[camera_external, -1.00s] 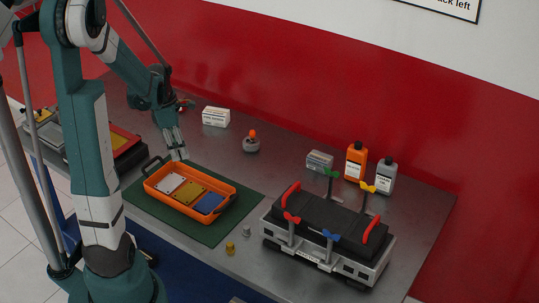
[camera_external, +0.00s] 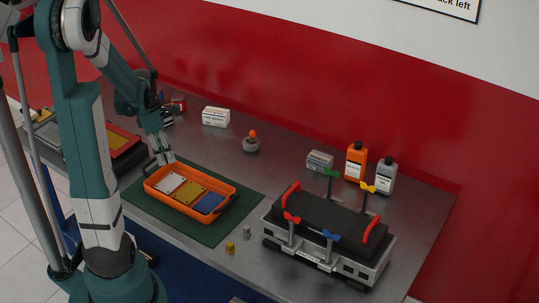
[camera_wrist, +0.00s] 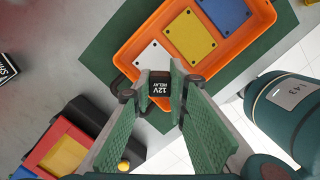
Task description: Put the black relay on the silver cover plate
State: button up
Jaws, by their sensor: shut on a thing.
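My gripper (camera_external: 164,157) is shut on the black relay (camera_wrist: 159,87), which reads "12V RELAY" in the wrist view. The relay is too small to make out in the external view. The silver cover plate (camera_external: 172,182) lies at the left end of an orange tray (camera_external: 207,211), beside a yellow plate (camera_external: 189,192) and a blue plate (camera_external: 209,203). In the wrist view the silver plate (camera_wrist: 153,58) shows just beyond the relay. My gripper is above the tray's left end, apart from the plate as far as I can tell.
The tray has raised walls and dark handles, and sits on a green mat (camera_external: 238,216). An engine block (camera_external: 330,235) with coloured wing handles stands to the right. Bottles (camera_external: 356,162) and small boxes (camera_external: 216,116) stand at the back. A red and yellow case (camera_external: 120,145) is at left.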

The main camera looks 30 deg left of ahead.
jog(key=b, duration=0.1)
send_over(171, 182)
jog(key=shift+s+f, duration=0.15)
jog(key=shift+f, duration=1.15)
jog(key=shift+s+f, duration=0.1)
jog(key=shift+f, duration=1.2)
jog(key=shift+f, duration=0.1)
jog(key=shift+f+b, duration=0.5)
jog(key=shift+f, duration=1.5)
jog(key=shift+f, duration=0.2)
jog(key=o, duration=0.8)
jog(key=shift+r, duration=0.2)
notch_tip(171, 182, up, 12)
jog(key=s+a+p, duration=0.1)
jog(key=p, duration=0.1)
jog(key=shift+s+a, duration=0.15)
jog(key=shift+a, duration=0.05)
jog(key=shift+d, duration=0.1)
